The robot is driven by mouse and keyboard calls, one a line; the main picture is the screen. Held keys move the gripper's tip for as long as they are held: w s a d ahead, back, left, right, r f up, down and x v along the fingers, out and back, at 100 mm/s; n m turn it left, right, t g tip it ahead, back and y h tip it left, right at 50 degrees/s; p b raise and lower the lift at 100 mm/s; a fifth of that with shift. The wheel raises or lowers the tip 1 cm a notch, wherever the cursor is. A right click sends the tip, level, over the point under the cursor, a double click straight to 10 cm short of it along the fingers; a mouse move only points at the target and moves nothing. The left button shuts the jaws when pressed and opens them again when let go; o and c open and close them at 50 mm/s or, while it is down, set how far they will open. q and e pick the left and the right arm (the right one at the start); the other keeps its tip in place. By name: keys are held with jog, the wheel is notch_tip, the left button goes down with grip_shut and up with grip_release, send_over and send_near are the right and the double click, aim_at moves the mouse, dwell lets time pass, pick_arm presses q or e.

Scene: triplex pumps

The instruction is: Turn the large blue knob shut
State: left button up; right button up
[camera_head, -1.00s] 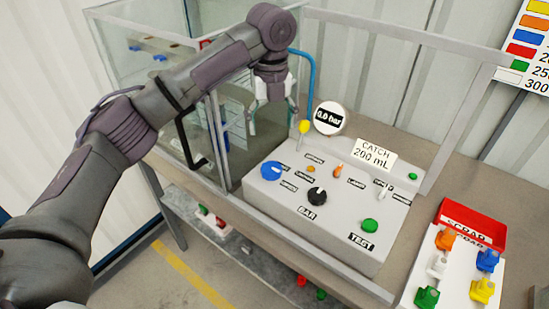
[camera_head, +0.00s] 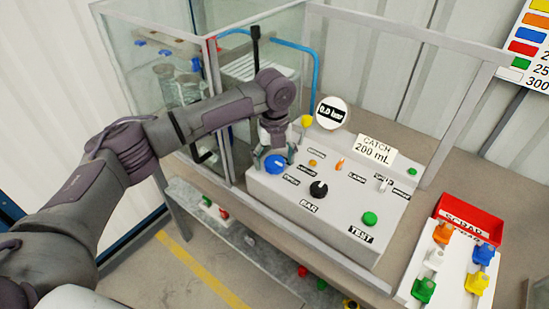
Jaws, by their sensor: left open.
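The large blue knob (camera_head: 275,165) sits at the left end of the sloped grey control panel (camera_head: 335,225), with a pale mark on its face. My left gripper (camera_head: 278,150) is right at the knob, pointing down over its upper edge. Its fingers are open. They are small and partly hidden by the wrist, so I cannot tell whether they touch the knob. My right gripper is out of view.
A yellow-topped lever (camera_head: 306,121) and the round 0.0 bar gauge (camera_head: 331,113) stand close to the gripper's right. The panel also has a black knob (camera_head: 318,189) and a green button (camera_head: 370,218). A glass enclosure stands behind left; a red scrap bin (camera_head: 470,219) is at right.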

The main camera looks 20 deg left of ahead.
pick_arm(q)
jog(key=shift+c, duration=1.4)
jog(key=c, duration=0.9)
jog(key=shift+r+n+p, duration=0.25)
jog(key=shift+n+p, duration=0.25)
jog(key=shift+p, duration=0.35)
jog(key=n+p, duration=0.7)
jog(key=p, duration=0.1)
jog(key=shift+n+p, duration=0.3)
jog(key=shift+p, duration=0.1)
jog(key=n+p, duration=0.4)
jog(key=n, duration=0.1)
jog(key=shift+f+n+p, duration=0.15)
jog(key=shift+n+p, duration=1.25)
jog(key=shift+n, duration=0.7)
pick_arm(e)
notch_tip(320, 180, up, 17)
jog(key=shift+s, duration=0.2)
pick_arm(q)
jog(key=shift+n, duration=0.3)
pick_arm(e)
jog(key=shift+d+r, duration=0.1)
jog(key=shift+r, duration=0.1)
